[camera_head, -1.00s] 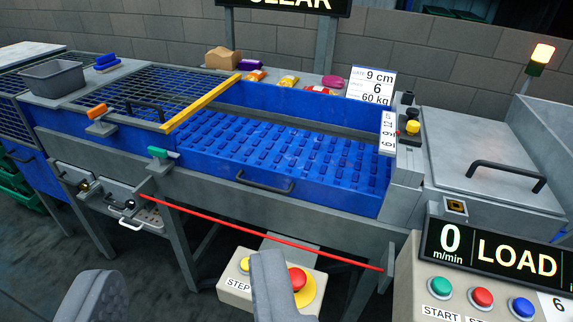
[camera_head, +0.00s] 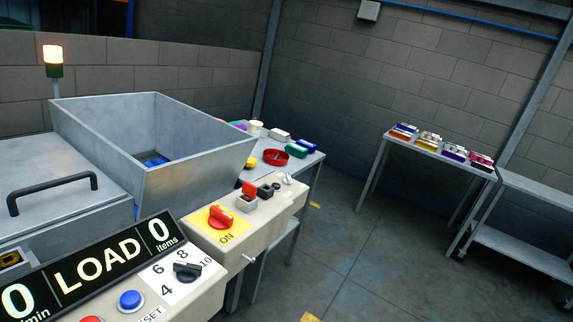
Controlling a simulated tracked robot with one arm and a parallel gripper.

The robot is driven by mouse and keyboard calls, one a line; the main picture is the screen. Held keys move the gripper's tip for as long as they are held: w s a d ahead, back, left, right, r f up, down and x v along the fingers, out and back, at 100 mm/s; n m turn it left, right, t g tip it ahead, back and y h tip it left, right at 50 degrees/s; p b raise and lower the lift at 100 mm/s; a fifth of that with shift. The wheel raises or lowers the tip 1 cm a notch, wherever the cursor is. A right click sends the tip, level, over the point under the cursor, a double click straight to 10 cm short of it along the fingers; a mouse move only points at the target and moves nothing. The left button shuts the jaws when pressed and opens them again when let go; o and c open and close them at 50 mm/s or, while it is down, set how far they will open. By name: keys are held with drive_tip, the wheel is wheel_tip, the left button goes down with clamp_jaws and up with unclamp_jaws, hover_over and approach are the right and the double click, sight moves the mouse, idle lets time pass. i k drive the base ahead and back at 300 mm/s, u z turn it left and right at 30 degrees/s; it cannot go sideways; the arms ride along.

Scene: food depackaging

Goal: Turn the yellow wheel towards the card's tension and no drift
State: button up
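The yellow wheel is not in view now. The card with the settings is not in view either. My gripper does not show in this frame. The display panel (camera_head: 105,262) at the lower left reads LOAD, with 0 items at its right end and another 0 at its cut-off left end. Below it is a black selector knob (camera_head: 187,270) on a white dial plate marked 4, 6, 8 and 10. A red rotary switch (camera_head: 221,217) sits on a yellow plate marked ON, on a beige box.
A grey open hopper (camera_head: 195,165) and a lidded housing with a black handle (camera_head: 52,190) fill the left. A lamp (camera_head: 53,60) glows behind. A table with a red ring-shaped item (camera_head: 276,157) stands beyond; another table (camera_head: 440,154) holds coloured packs.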

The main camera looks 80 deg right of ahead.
sight(252, 162)
drive_tip(key=z, duration=1.95)
drive_tip(key=k, duration=0.55)
drive_tip(key=i, duration=0.55)
drive_tip(key=u, duration=0.1)
